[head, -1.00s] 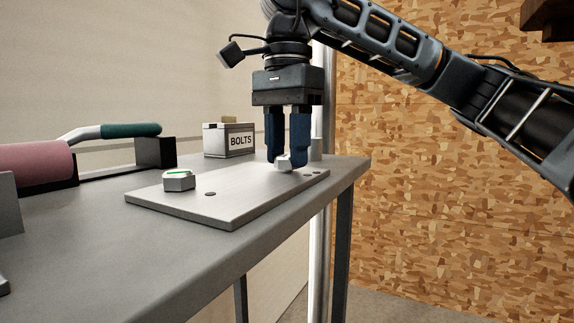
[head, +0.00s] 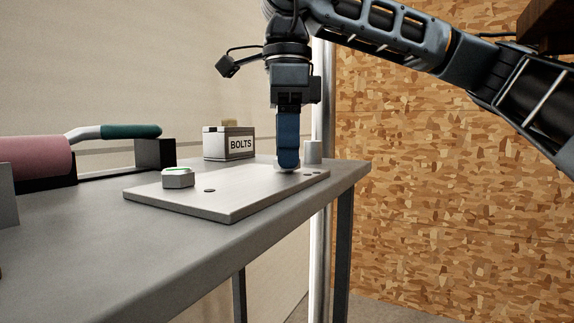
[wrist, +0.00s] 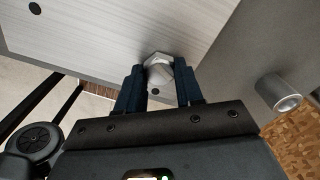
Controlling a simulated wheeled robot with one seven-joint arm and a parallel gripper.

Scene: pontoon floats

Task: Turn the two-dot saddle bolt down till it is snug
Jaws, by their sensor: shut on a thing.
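The metal plate (head: 235,200) lies on the grey bench. Two dark dots (head: 312,173) mark its right end, beside the two-dot saddle bolt (head: 288,171). My gripper (head: 288,168) points down and is shut on this bolt's head. In the head view one blue finger hides the other and most of the bolt. The wrist view shows the pale hex head (wrist: 160,75) between my fingers, at the plate. A second hex bolt (head: 178,179), with a green mark on top, stands at the plate's left, near a single dark dot (head: 209,190).
A grey box labelled BOLTS (head: 229,143) stands behind the plate. A short grey cylinder (head: 313,152) stands just right of my gripper. A pink roller (head: 35,163) and a green-gripped handle (head: 131,131) are at the left. The bench front is clear.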

